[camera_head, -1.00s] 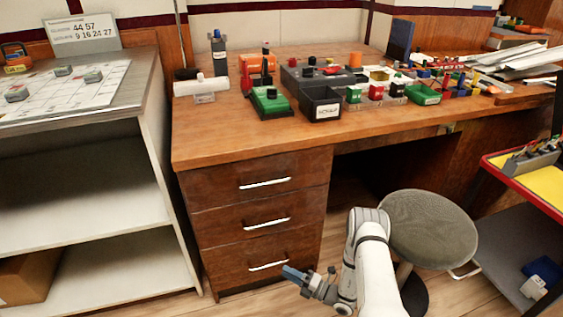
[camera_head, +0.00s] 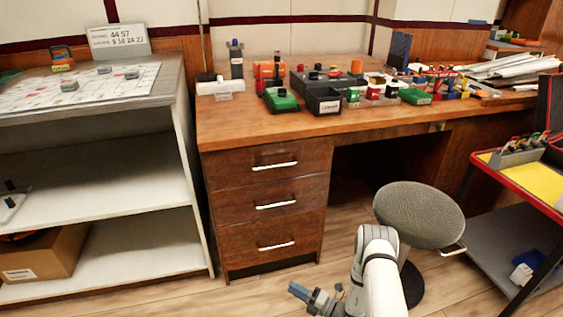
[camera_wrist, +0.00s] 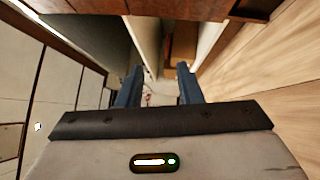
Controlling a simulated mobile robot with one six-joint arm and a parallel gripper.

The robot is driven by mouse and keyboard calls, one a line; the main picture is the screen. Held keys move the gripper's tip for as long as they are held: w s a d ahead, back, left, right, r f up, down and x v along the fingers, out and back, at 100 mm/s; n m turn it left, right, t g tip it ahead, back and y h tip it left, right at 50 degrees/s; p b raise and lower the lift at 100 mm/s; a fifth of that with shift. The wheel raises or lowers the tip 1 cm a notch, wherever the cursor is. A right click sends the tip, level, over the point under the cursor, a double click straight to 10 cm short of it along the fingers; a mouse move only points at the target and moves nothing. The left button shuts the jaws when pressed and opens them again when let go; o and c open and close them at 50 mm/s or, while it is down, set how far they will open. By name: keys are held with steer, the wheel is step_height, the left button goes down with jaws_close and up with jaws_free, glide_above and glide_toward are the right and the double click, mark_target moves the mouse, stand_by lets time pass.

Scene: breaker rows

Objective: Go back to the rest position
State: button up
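My gripper (camera_head: 302,293) is low in front of the wooden desk (camera_head: 228,131), near the floor and below the drawers, at the bottom of the head view. My white arm reaches it from the lower right. In the wrist view my gripper (camera_wrist: 160,88) shows two blue fingers standing apart with nothing between them. The gap between desk and shelf unit appears beyond the fingers.
A round stool (camera_head: 418,213) stands close to my arm. A shelf unit (camera_head: 95,235) is at left, a red-edged cart (camera_head: 533,182) at right. Floor shows before the desk.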

steer(key=s+a+r+n+g+h+p, duration=0.25)
steer(key=r+n+g+p, duration=0.6)
steer(key=r, duration=1.15)
steer(key=s+a+r+n+g+h+p, duration=0.1)
steer(key=s+r+n+g+p, duration=0.35)
steer(key=r+n, duration=1.2)
steer(key=s+d+r+n+t+h+p, duration=0.2)
steer(key=s+d+r+n+h+p, duration=0.2)
steer(key=r, duration=0.9)
steer(key=s+d+r+n+t+h+p, duration=0.2)
steer(key=s+d+r+n+h+p, duration=0.3)
steer(key=r, duration=0.8)
steer(key=s+d+r+n+t+h+p, duration=0.2)
steer(key=s+d+r+n+h+p, duration=0.2)
steer(key=r, duration=0.9)
steer(key=s+n+p, duration=0.2)
steer(key=s+p, duration=0.2)
steer(key=p, duration=0.2)
steer(key=shift+s+d+r+h, duration=0.25)
steer(key=shift+d+r+h, duration=0.05)
steer(key=shift+d+h, duration=0.1)
